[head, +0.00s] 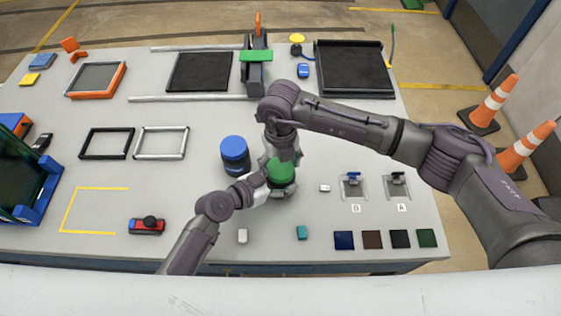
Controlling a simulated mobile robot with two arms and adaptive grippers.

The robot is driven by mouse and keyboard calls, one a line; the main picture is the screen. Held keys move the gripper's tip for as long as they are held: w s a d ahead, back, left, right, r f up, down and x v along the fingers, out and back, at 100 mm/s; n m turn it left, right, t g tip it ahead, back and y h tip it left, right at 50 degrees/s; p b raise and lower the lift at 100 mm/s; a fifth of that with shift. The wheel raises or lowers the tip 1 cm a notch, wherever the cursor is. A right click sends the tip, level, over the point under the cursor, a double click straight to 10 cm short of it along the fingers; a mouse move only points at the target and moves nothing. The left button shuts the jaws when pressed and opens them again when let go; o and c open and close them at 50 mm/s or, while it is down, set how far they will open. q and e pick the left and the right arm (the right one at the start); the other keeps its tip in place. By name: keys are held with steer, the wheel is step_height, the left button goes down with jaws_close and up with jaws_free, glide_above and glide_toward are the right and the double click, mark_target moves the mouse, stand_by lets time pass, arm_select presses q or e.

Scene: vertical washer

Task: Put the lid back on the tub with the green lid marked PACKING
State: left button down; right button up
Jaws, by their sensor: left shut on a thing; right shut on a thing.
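A green lid (281,170) shows from above at the middle of the table, with no readable marking. Its tub is mostly hidden beneath the lid and the grippers, so I cannot tell how the lid sits on it. My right gripper (284,158) comes down from above and is shut on the green lid. My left gripper (270,186) reaches in from the lower left, low beside the lid, and is shut on what seems to be the tub. The fingertips of both are partly hidden.
A blue-lidded tub (235,155) stands close to the left of my grippers. A small white block (324,188) and holders B (355,187) and A (396,186) are to the right.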

steer(key=m, duration=1.2)
steer(key=shift+m, duration=0.4)
steer(key=m, duration=0.4)
steer(key=o, duration=0.8)
step_height(320, 180, up, 12)
